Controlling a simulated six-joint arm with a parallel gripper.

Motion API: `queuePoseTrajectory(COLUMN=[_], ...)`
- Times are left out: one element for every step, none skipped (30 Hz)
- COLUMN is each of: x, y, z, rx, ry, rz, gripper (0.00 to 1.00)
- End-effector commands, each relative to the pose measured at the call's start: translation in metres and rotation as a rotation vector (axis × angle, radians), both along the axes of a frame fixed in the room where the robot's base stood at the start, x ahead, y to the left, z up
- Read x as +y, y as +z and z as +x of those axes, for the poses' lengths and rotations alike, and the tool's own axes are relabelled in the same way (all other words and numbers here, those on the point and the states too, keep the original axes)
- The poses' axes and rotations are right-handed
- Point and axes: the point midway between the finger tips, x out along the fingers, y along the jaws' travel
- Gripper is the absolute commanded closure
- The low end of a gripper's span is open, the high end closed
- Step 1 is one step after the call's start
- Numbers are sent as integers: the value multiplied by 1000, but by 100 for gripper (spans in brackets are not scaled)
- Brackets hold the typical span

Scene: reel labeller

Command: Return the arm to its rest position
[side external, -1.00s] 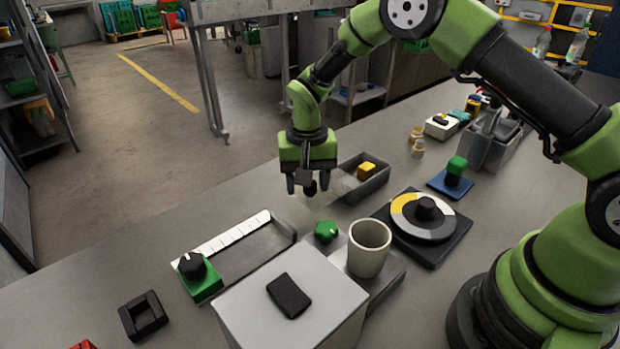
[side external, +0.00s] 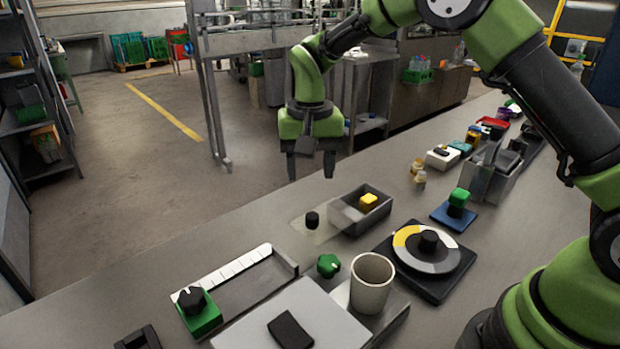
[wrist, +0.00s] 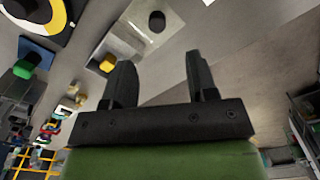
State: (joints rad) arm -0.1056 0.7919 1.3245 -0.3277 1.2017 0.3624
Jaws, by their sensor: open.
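My gripper (side external: 311,166) is raised above the far edge of the bench in the side external view, fingers pointing down. Its fingers are apart with nothing between them. They also show apart in the wrist view (wrist: 159,72). A small black cylinder (side external: 312,220) stands on a pale translucent patch on the bench, below the gripper and apart from it. It also shows in the wrist view (wrist: 157,21). A grey tray (side external: 345,222) holding a yellow block (side external: 368,201) sits just right of the cylinder.
A dial plate (side external: 440,285), a pale cup (side external: 371,284), a green knob (side external: 328,265) and a slide with a scale (side external: 225,273) stand nearer. A blue base with a green-topped post (side external: 458,203) stands to the right. The air around my gripper is clear.

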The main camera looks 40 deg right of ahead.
Motion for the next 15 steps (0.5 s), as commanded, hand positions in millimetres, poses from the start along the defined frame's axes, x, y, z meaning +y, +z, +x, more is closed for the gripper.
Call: queuePoseTrajectory(x=[0, 0, 0, 0, 0, 0, 0, 0, -1, -1, -1, -2, -2, -3, -4], y=[0, 0, 0, 0, 0, 0, 0, 2, 5, 9, 15, 24, 33, 43, 57], z=[0, 0, 0, 0, 0, 0, 0, 0, -1, -3, -4, -8, -12, -16, -24], rx=[0, 0, 0, 0, 0, 0, -1, -3, -7, -15, -24, -41, -54, -72, -99], ry=[0, 0, 0, 0, 0, 0, 0, 1, 2, 4, 7, 13, 18, 24, 33], rz=[0, 0, 0, 0, 0, 0, -1, 1, 2, 4, 8, 14, 20, 27, 34], gripper=[47, 47, 47, 47, 47, 47, 47, 47, 47, 47, 47, 47, 47, 47, 47])
